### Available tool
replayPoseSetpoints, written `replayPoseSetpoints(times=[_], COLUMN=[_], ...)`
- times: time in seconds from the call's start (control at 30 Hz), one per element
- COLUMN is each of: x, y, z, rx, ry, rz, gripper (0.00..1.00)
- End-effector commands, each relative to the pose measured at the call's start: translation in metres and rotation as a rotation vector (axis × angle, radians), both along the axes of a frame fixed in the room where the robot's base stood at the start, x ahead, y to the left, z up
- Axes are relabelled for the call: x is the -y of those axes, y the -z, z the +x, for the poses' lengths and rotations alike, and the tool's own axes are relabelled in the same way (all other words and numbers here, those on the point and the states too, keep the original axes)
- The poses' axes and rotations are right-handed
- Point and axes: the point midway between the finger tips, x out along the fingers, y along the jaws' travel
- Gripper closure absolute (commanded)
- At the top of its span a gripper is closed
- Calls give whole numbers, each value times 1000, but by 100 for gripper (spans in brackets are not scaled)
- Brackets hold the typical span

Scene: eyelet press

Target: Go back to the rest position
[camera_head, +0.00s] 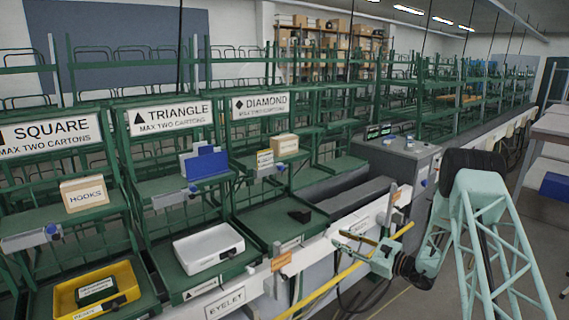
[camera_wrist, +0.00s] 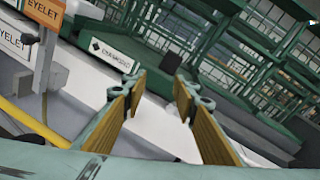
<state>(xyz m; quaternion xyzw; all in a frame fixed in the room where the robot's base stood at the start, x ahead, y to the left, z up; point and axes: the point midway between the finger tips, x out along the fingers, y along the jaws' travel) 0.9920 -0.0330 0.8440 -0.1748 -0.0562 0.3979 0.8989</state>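My gripper (camera_head: 352,243) is at the lower right of centre in the head view, in front of the eyelet station's white front rail. In the wrist view the two yellow-padded fingers of my gripper (camera_wrist: 159,84) stand apart with nothing between them, so it is open and empty. Beyond the fingers are the white rail and a green shelf with a diamond label (camera_wrist: 109,55). My gripper appears to touch nothing, though the exact gap to the rail is hard to judge.
Green racks hold a yellow tray (camera_head: 67,304), a white tray (camera_head: 207,248), a blue bin (camera_head: 208,166), a hooks carton (camera_head: 84,195) and a small black object (camera_head: 299,215). An eyelet sign (camera_head: 225,302) hangs on the rail. A yellow pipe (camera_head: 330,284) runs below. A grey machine cabinet (camera_head: 400,160) stands behind.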

Motion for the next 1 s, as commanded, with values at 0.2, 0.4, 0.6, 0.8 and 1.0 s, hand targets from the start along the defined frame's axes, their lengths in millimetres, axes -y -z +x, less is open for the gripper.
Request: replayPoseSetpoints(times=[0.2,0.4,0.6,0.8,1.0], x=[-28,-53,-75,-96,-115], y=[-45,-81,-115,-147,-176], z=[-16,-35,-57,-81,-109], rx=[15,28,40,53,68], ry=[-85,-161,-233,-306,-375], rz=[-50,-97,-147,-200,-256], gripper=[73,73,73,73,73])
